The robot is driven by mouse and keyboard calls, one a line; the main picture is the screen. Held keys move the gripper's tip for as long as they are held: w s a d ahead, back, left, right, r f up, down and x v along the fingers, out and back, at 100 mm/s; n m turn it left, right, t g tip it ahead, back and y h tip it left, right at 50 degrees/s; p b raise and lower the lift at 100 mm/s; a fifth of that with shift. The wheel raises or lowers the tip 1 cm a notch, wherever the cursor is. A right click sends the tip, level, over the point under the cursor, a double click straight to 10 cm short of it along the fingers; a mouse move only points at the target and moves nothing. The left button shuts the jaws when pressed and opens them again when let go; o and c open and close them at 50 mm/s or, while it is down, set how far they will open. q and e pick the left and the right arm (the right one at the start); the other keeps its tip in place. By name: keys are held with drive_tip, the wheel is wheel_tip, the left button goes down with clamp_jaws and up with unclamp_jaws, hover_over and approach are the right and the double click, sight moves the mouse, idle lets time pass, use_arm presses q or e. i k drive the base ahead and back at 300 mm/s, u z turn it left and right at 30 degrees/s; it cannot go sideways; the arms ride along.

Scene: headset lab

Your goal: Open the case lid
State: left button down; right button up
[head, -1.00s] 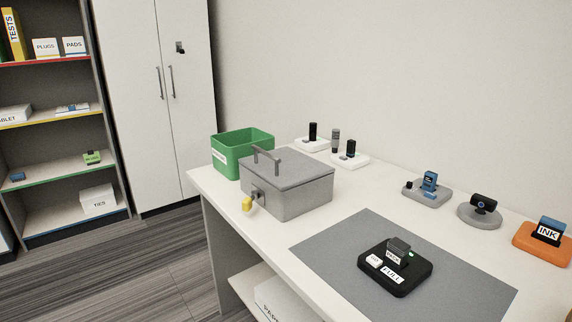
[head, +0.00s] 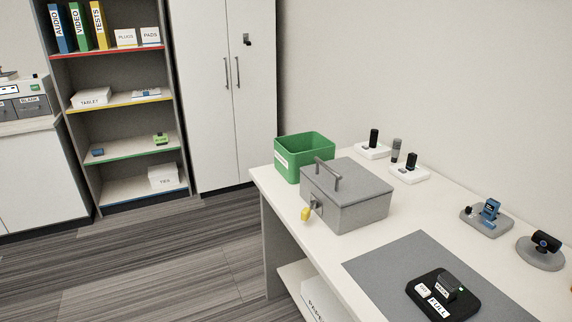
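The grey case (head: 345,205) stands on the white table. Its lid (head: 350,178) is shut flat on top and carries a raised grey bar handle (head: 328,173). On the case's front there is a small latch or lock with a yellow tag (head: 306,214) hanging at it. Neither of my grippers shows in the head view.
A green bin (head: 304,154) stands right behind the case. White chargers (head: 408,174), a grey stand (head: 487,220) and a webcam (head: 545,242) line the table's back. A dark mat (head: 385,262) with a black dock (head: 440,295) lies in front. Open floor (head: 170,260) is at left.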

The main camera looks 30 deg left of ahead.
sight(346, 170)
drive_tip(key=z, duration=0.1)
drive_tip(key=k, duration=0.15)
drive_tip(key=u, duration=0.85)
